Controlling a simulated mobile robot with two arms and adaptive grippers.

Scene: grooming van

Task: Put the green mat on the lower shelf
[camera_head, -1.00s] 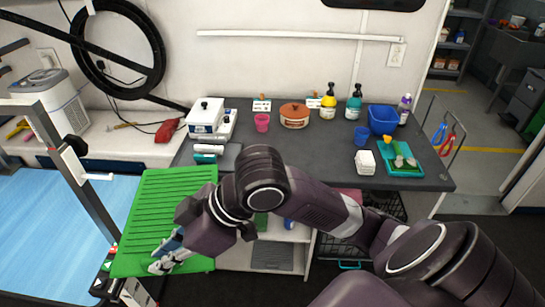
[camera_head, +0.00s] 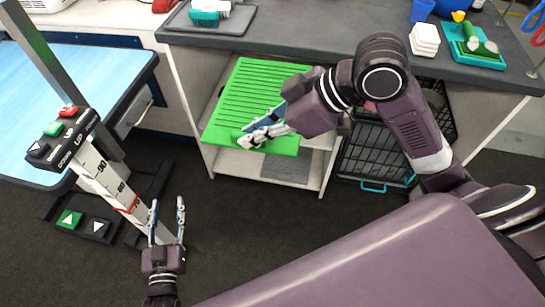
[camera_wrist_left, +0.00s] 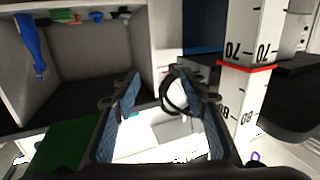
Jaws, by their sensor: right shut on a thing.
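The green mat (camera_head: 258,88) is a flat, ribbed board in front of the shelf unit under the counter. My right gripper (camera_head: 264,133) is shut on its near edge, and the mat is tilted. The lower shelf (camera_head: 238,166) is a pale board below and behind the mat, which hides part of the opening. I cannot tell whether the mat's far edge is inside. My left gripper (camera_head: 167,205) is open and empty, fingers up, beside the lift post. Its two fingers also show apart in the left wrist view (camera_wrist_left: 160,95).
The dark counter (camera_head: 300,38) overhangs the shelf unit. A black wire crate (camera_head: 375,150) stands right of it. The grooming table (camera_head: 60,80) and its post with a scale (camera_head: 110,185) are at left. Dark floor in front is clear.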

